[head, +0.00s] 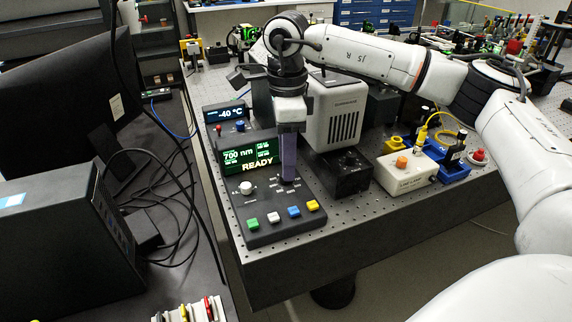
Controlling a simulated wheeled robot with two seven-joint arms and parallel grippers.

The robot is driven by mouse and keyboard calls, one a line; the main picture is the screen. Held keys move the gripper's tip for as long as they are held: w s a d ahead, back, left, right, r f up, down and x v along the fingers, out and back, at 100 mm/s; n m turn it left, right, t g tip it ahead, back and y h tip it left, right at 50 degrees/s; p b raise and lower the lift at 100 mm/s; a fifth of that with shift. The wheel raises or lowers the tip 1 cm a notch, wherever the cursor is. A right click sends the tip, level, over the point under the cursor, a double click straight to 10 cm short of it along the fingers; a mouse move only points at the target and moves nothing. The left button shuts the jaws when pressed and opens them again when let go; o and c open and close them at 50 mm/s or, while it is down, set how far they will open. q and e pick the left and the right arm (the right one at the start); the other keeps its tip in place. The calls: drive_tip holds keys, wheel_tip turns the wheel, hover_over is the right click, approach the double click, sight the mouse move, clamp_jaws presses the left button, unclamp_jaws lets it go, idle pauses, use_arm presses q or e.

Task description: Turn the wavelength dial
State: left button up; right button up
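The control box (262,232) stands at the near corner of the perforated bench. Its green-lit screen (246,157) reads 700 nm and READY. A white round knob (246,187) sits below the screen at the left; its label is too small to read. My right gripper (289,178) points down over the right part of the box, to the right of this knob and apart from it. Its fingers line up edge-on, so their opening is hidden, as is the panel just behind them. My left gripper is out of view.
Green, white, blue and yellow buttons (313,206) line the box's front. Behind stand a temperature display (225,114) reading -40 °C and a grey housing (334,112). A black block (348,175) and a cream box (407,173) are to the right. A monitor and cables are left.

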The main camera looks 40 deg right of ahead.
drive_tip(key=shift+f, duration=1.3)
clamp_jaws()
drive_tip(key=shift+n, duration=0.4)
drive_tip(key=n, duration=0.4)
drive_tip(key=shift+w+n, duration=0.1)
drive_tip(key=shift+n, duration=0.3)
drive_tip(key=shift+r+n+b, duration=0.1)
drive_tip(key=shift+n+b, duration=0.25)
drive_tip(key=shift+n, duration=2.15)
drive_tip(key=shift+w, duration=0.1)
